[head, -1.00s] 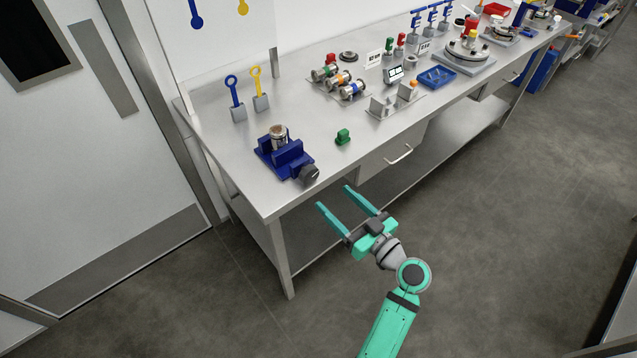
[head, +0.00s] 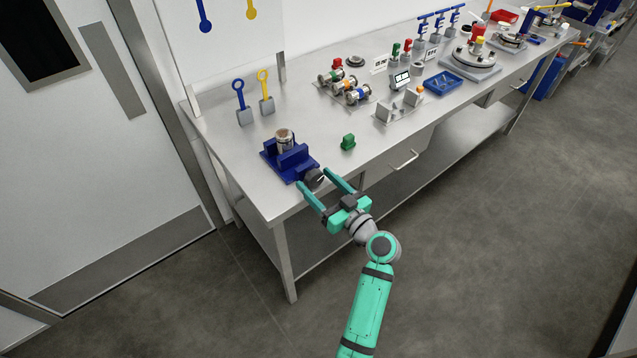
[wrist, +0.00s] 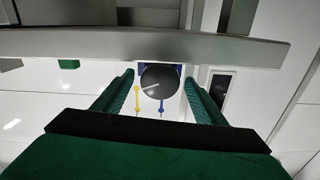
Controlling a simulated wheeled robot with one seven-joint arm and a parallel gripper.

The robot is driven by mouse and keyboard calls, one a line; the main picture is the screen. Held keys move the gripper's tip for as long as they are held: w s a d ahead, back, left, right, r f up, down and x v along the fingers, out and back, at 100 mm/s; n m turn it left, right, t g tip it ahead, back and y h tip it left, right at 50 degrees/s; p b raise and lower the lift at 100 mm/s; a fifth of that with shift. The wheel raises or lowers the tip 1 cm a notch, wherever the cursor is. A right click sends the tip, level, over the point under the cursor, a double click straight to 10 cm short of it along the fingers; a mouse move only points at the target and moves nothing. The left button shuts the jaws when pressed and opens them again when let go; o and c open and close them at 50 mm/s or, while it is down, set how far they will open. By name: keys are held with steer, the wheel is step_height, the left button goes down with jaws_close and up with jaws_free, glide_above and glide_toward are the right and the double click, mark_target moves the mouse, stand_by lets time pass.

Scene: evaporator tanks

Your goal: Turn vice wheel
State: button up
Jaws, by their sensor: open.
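The blue vice (head: 288,160) sits on the steel bench near its left front corner. A metallic cylinder (head: 284,139) stands in the vice. The dark round vice wheel (head: 314,178) is on the vice's front side, toward the bench edge. My teal gripper (head: 313,178) is open, with one finger on each side of the wheel in the head view. In the wrist view the wheel (wrist: 160,82) sits between the two open fingers (wrist: 158,88), with visible gaps on both sides. I cannot tell whether a finger touches it.
The bench edge (wrist: 130,45) crosses the wrist view close to the gripper. A drawer handle (head: 403,161) sticks out on the bench front. Floor to the right is clear.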

steer(key=c, duration=1)
steer(key=shift+m, duration=0.8)
steer(key=shift+c, duration=0.2)
steer(key=o, duration=1)
steer(key=shift+o, duration=0.2)
steer(key=v, duration=1.1)
